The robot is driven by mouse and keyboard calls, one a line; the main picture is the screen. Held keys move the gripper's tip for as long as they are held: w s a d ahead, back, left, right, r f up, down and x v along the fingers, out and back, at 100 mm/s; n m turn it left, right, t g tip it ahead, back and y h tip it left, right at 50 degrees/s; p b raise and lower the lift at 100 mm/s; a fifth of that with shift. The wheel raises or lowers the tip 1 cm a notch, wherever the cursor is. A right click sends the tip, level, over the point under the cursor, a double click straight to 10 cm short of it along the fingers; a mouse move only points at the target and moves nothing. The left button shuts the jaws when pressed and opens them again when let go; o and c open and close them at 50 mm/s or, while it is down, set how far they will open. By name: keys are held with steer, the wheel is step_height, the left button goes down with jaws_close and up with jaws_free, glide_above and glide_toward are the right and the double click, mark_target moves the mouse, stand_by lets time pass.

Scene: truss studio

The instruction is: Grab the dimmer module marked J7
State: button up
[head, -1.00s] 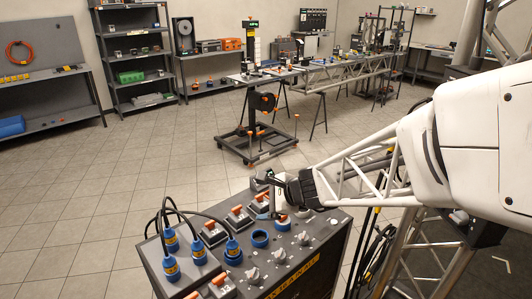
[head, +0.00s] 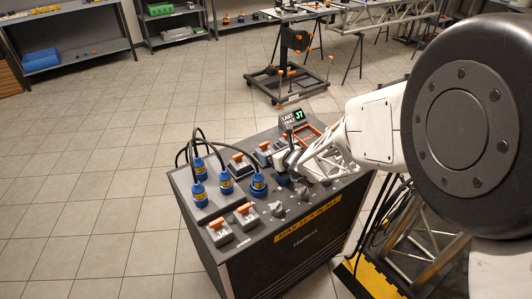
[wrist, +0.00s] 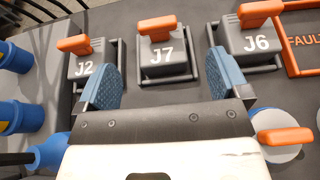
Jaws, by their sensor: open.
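The dimmer module marked J7 (wrist: 165,58) is a dark block with an orange lever on top, seated in a grey frame on the console. In the wrist view it stands between the J2 module (wrist: 88,65) and the J6 module (wrist: 250,42). My gripper (wrist: 163,82) is open and empty, its blue padded fingers spread wide to the left and right, with J7 in the gap ahead of them. In the head view my gripper (head: 290,160) is low over the console's back part. The labels there are too small to read.
The console (head: 320,235) carries blue plugs with black cables (head: 199,168) at left and grey knobs (head: 305,193) in front. More modules (head: 246,213) sit at the front left.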

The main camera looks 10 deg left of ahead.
mark_target(265, 147)
stand_by(0.3)
steer(key=shift+x, duration=1.25)
steer(key=shift+a, duration=0.1)
steer(key=shift+x, duration=2.55)
steer(key=shift+r, duration=0.15)
steer(key=c, duration=1.2)
steer(key=shift+w+r, duration=0.1)
steer(key=shift+r, duration=0.05)
step_height(265, 147, up, 10)
steer(key=shift+f, duration=0.15)
